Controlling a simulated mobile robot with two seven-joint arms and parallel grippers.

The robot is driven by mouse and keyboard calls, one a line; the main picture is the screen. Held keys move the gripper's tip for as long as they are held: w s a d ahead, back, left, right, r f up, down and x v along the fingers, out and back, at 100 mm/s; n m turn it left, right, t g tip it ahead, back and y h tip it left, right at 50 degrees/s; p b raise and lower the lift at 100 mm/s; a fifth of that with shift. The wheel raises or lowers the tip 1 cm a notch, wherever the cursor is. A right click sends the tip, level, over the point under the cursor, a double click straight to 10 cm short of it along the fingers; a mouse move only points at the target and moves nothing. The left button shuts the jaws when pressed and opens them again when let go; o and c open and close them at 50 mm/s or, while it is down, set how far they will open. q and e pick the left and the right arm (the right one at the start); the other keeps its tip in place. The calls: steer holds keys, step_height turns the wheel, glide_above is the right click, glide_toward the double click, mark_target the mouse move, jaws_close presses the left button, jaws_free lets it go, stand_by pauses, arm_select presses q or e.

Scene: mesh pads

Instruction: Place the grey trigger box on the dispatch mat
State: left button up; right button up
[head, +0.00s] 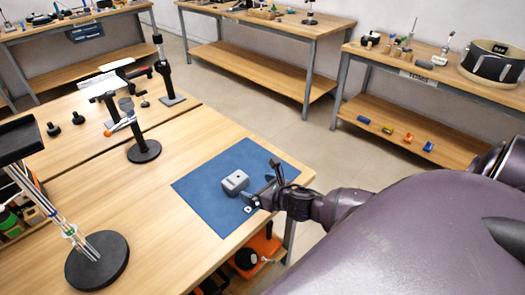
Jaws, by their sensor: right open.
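The grey trigger box (235,182) rests on the blue dispatch mat (203,192), near the mat's middle. The mat lies flat at the right end of the wooden table. My right gripper (259,193) is open and empty just to the right of the box, above the mat's right part. A small gap seems to lie between the fingers and the box. My left gripper is out of view.
Bare wooden tabletop (150,215) lies left of the mat. An orange item (258,250) sits below the table edge. Other workbenches (260,30) stand at the back.

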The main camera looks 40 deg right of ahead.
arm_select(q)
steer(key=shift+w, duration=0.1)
arm_select(e)
steer(key=s+a+f+m, duration=0.1)
steer(key=s+a+m, duration=0.2)
steer(key=m, duration=0.9)
steer(key=s+a+f+m+g, duration=0.1)
steer(key=s+a+f+m, duration=0.1)
steer(key=s+m, duration=0.5)
steer(key=s+a+f+m+h, duration=0.1)
steer(key=s+a+m, duration=0.3)
steer(key=m, duration=1.2)
steer(key=shift+s+f+m+g, duration=0.35)
steer(key=shift+s+f, duration=0.2)
steer(key=shift+s, duration=0.4)
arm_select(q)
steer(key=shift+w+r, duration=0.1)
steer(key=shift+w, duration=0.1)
